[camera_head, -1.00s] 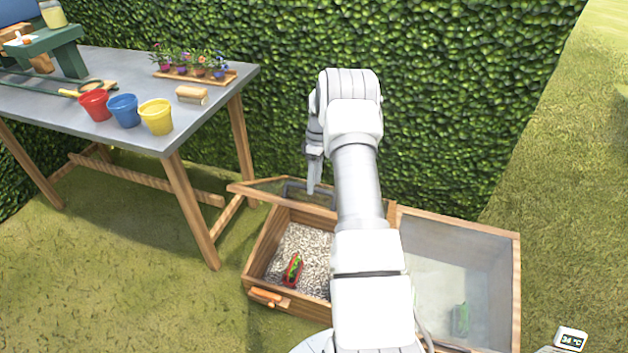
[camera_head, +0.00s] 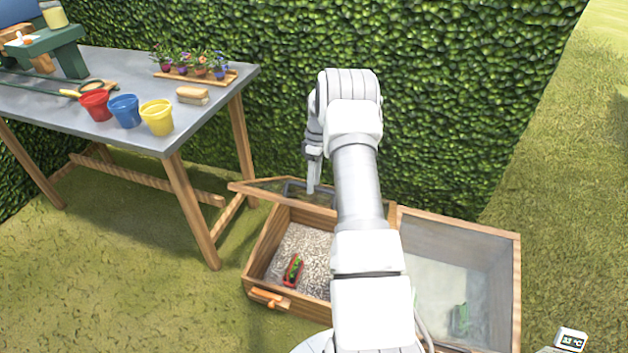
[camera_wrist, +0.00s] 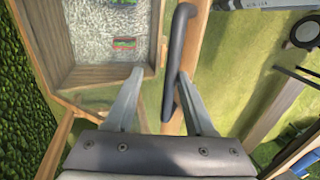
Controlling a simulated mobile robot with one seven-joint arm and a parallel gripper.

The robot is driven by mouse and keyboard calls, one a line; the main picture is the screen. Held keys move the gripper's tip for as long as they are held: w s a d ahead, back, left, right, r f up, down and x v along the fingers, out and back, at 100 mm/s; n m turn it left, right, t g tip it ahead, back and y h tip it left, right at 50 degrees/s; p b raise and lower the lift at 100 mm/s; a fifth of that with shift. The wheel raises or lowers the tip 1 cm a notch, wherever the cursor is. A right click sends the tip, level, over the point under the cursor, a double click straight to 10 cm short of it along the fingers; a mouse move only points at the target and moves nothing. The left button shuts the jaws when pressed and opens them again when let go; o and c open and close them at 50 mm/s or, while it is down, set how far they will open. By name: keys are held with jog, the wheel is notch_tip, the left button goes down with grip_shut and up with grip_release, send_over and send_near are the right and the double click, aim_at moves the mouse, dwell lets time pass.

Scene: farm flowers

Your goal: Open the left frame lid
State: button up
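The left frame lid (camera_head: 258,193), a wooden-rimmed glazed panel, stands swung back toward the hedge, leaving the left compartment uncovered. Its dark bar handle (camera_wrist: 176,60) shows in the wrist view, passing between my gripper's fingers close to the right one; I cannot tell whether they touch. My gripper (camera_wrist: 160,78) is open, its two fingers spread apart. In the head view my gripper (camera_head: 313,178) hangs at the lid's raised edge, partly behind my arm. The left frame (camera_head: 262,250) holds pale gravel and a small red-and-green item (camera_head: 292,270).
The right frame's glass lid (camera_head: 450,260) is closed, with a green item beneath. A grey-topped table (camera_head: 130,75) with pots (camera_head: 124,110) and flowers stands left. The hedge (camera_head: 440,90) is close behind. A thermometer (camera_head: 571,341) sits lower right. Open grass lies at front left.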

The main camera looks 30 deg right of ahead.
jog(key=p+v, duration=0.3)
jog(key=v, duration=1.4)
jog(key=shift+r+p, duration=0.2)
jog(key=shift+p, duration=0.2)
jog(key=shift+d, duration=0.1)
